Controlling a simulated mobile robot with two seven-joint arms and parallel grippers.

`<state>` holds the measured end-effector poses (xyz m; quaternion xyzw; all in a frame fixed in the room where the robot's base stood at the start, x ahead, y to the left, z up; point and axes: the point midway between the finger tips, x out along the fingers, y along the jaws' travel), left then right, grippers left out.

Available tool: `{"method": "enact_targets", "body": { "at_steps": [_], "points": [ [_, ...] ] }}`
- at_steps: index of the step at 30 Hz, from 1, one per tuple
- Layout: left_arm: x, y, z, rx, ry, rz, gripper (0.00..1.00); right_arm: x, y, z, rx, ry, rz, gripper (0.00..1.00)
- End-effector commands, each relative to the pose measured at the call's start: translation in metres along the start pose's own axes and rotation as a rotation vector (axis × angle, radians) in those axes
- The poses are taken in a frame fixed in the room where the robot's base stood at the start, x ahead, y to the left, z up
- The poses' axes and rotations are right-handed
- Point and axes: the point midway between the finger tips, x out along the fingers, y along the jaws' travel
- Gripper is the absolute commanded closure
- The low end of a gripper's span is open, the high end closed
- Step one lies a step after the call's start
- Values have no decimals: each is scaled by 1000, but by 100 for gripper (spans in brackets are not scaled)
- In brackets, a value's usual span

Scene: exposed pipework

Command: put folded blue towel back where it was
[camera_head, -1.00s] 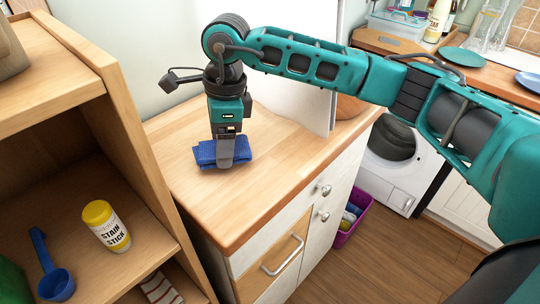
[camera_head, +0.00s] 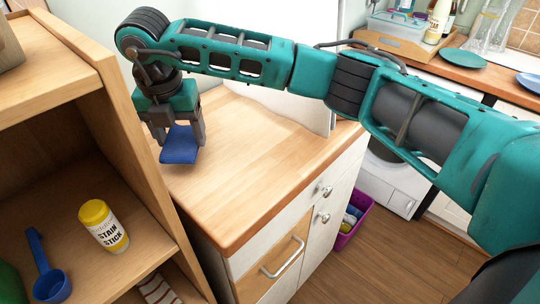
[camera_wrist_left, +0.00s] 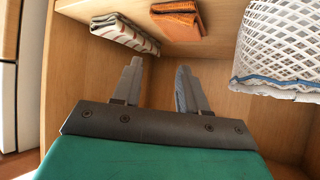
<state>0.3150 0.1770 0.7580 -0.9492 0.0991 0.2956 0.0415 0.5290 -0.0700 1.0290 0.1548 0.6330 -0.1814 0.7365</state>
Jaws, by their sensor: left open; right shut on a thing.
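The folded blue towel (camera_head: 180,153) is in the jaws of my right gripper (camera_head: 181,137). My right gripper is shut on it and holds it tilted over the left part of the wooden counter, near the shelf unit. My left gripper (camera_wrist_left: 157,66) shows only in the left wrist view; its two fingers are apart with nothing between them. It points into a wooden compartment, towards a striped folded cloth (camera_wrist_left: 125,34) and an orange folded cloth (camera_wrist_left: 178,19). The towel does not show in that view.
The wooden shelf unit (camera_head: 128,130) holds a yellow-capped stain stick bottle (camera_head: 104,227) and a blue scoop (camera_head: 48,270). The counter top (camera_head: 255,165) is bare. A white mesh basket (camera_wrist_left: 285,45) is at the right in the left wrist view.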

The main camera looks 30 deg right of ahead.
Motion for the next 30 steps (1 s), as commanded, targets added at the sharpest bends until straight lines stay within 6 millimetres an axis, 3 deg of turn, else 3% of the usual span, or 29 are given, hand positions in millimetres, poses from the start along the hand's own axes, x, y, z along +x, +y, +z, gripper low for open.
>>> {"method": "enact_targets", "body": {
  "at_steps": [6, 13, 30],
  "points": [
    [2, -1, 0, 1, 4, -1, 57, -2, 12, 0, 272, 0, -41, 56],
    [1, -1, -2, 1, 4, -1, 57, -3, 3, 1, 361, 1, -54, 56],
    [-7, -1, -12, 0, 3, -1, 57, -3, -134, 5, 361, 0, -56, 56]
  ]
}}
